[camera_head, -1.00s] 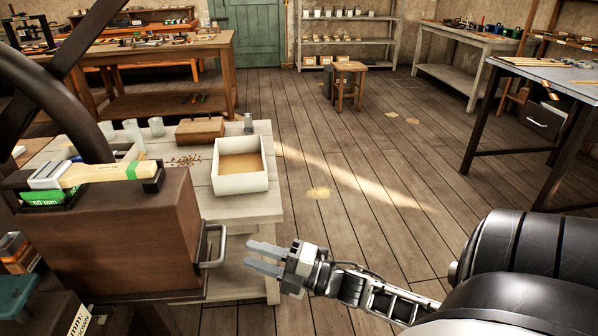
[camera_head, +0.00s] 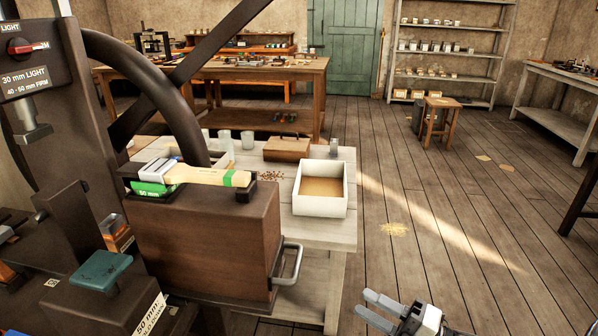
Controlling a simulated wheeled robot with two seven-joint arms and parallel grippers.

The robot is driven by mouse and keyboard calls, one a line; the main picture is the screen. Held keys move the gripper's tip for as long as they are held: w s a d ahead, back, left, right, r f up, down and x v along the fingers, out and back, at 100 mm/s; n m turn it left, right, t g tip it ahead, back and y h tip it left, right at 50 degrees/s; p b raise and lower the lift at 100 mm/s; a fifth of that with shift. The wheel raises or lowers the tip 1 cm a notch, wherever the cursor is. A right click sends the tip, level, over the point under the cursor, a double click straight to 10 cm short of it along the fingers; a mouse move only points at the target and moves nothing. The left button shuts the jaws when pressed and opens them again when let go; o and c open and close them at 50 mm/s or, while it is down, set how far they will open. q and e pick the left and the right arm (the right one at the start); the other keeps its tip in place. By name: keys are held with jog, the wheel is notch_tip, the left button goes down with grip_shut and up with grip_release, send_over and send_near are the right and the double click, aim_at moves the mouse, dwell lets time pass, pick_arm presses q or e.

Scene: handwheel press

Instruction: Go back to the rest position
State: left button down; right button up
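My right gripper (camera_head: 376,309) shows at the bottom edge, right of centre. Its two grey fingers point left and are apart, with nothing between them. It is to the right of the metal drawer handle (camera_head: 289,265) and apart from it. The handle is on the brown wooden box (camera_head: 205,240) beside the press. The press's dark handwheel (camera_head: 150,85) and its column (camera_head: 62,130) stand at the left. My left gripper is not in view.
A brush with a green-banded handle (camera_head: 205,176) lies on top of the box. A pale table (camera_head: 330,235) behind carries a white tray (camera_head: 343,190), a wooden block (camera_head: 287,149) and glasses. A stool (camera_head: 438,122) stands farther back.

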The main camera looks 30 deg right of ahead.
jog(key=shift+a, duration=0.1)
jog(key=s+a+f+m+g+h, duration=0.1)
jog(key=a+f+m+g+h, duration=0.1)
jog(key=a+m, duration=0.7)
jog(key=s+a+f+m+g+h, duration=0.2)
jog(key=a+f+m+g, duration=0.3)
jog(key=a+m, duration=0.5)
jog(key=shift+s+a+f+m+h, duration=0.25)
jog(key=shift+f+m+h, duration=0.35)
jog(key=shift+m+h, duration=0.2)
